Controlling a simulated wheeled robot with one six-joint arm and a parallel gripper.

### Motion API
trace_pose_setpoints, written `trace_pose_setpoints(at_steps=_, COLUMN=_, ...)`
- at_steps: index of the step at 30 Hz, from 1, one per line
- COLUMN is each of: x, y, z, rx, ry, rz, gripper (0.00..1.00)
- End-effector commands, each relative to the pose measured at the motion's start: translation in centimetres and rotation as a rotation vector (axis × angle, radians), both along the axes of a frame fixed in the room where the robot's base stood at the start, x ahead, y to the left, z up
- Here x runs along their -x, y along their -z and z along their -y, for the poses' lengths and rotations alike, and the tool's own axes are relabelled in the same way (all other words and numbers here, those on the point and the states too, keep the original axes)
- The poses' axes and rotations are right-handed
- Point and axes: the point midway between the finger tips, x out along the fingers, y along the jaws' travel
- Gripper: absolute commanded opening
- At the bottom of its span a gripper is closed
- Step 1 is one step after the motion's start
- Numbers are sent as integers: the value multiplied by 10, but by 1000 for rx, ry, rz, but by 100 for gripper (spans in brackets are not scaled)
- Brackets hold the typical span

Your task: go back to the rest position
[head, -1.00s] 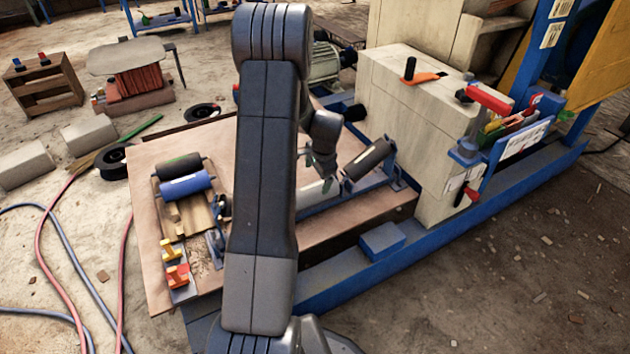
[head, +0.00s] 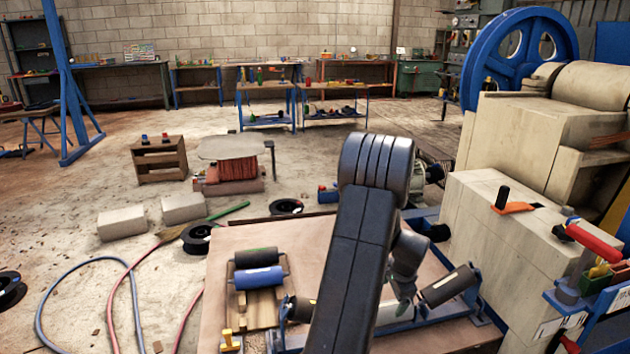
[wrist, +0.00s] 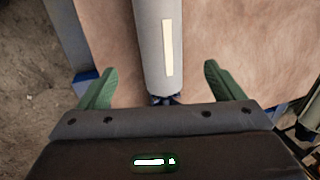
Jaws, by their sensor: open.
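My gripper (wrist: 161,86) is open in the wrist view, with its two green fingers spread wide apart. A light grey roller (wrist: 152,40) with a cream strip lies between and beyond the fingers, with a clear gap to each. In the head view my gripper (head: 403,296) hangs low over the wooden-topped bench, just above the light roller (head: 396,313). My own arm hides part of that roller and of the bench behind it.
A dark roller (head: 450,287) on a blue frame stands right of my gripper, beside the cream crusher body (head: 500,250). Black and blue rollers (head: 258,268) lie on a wooden rack at left. Hoses and cable reels lie on the floor. Air above the bench looks clear.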

Motion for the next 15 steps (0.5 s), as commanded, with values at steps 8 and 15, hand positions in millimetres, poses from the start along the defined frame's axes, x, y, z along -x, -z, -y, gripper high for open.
trace_pose_setpoints(at_steps=8, x=-13, y=60, z=-2, rx=-2, ry=0, rz=-3, gripper=88)
trace_pose_setpoints(at_steps=15, x=-23, y=94, z=-3, rx=0, ry=-1, rz=-2, gripper=88)
